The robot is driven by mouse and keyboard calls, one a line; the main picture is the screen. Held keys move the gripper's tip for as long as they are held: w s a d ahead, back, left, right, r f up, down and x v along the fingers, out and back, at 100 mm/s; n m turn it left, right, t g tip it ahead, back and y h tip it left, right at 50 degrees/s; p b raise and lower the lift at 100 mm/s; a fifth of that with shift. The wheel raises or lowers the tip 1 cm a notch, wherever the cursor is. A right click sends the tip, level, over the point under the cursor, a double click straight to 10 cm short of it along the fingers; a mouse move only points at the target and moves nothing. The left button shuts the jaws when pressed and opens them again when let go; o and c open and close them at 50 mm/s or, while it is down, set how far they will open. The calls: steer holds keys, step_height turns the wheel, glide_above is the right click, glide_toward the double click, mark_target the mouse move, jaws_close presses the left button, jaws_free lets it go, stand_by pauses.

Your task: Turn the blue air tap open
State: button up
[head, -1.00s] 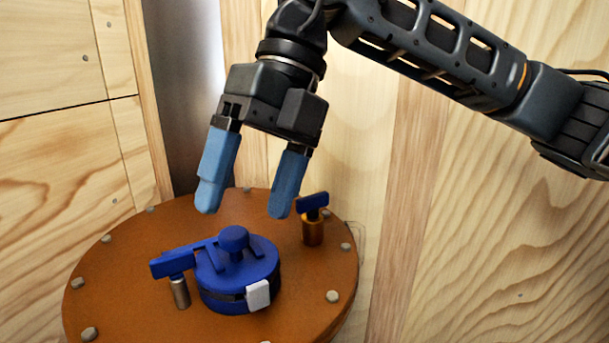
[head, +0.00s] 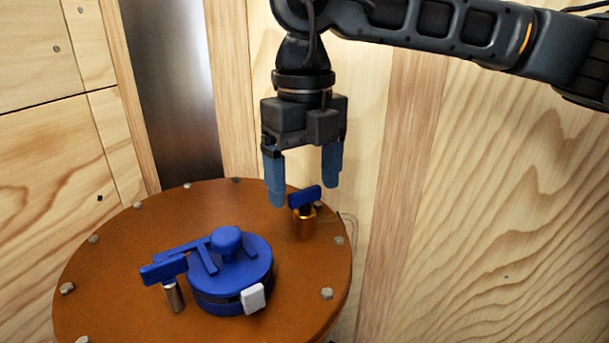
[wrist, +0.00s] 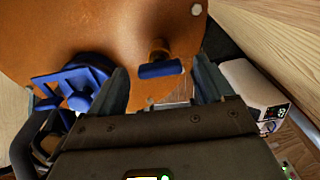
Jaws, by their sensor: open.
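A blue tap handle (head: 304,197) sits on a brass stem (head: 304,224) at the right of the round orange lid; it also shows in the wrist view (wrist: 161,69). Another blue lever (head: 164,271) sits on a silver stem at the left. The frames do not show which is the air tap. My gripper (head: 304,194) is open and empty, pointing down above the brass-stem tap. In the wrist view its handle appears between the two blue fingers, lying crosswise; I cannot tell whether they touch it.
A blue round cap (head: 232,278) with a knob and a white tab (head: 253,297) stands left of the brass-stem tap. The orange lid (head: 130,235) has bolts around its rim. Wooden walls (head: 500,210) stand close behind. A white box with a display (wrist: 255,88) shows in the wrist view.

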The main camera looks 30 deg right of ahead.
steer(key=shift+f, duration=0.45)
steer(key=shift+c, duration=0.3)
steer(key=c, duration=1)
steer(key=shift+f+n+b, duration=0.15)
steer(key=shift+n+b, duration=0.25)
steer(key=shift+b, duration=0.25)
steer(key=n+b, duration=0.2)
steer(key=b, duration=0.2)
steer(key=shift+f+n, duration=0.15)
steer(key=shift+n, duration=0.25)
steer(key=n+b, duration=0.3)
steer(key=n, duration=0.1)
steer(key=shift+b, duration=0.35)
steer(key=n, duration=0.1)
steer(key=n+b, duration=0.1)
steer(key=n, duration=0.1)
steer(key=n+b, duration=0.1)
steer(key=n, duration=0.1)
steer(key=shift+r, duration=0.25)
steer(key=n+b, duration=0.1)
steer(key=n, duration=0.4)
steer(key=shift+r+n, duration=0.1)
steer(key=shift+n, duration=0.2)
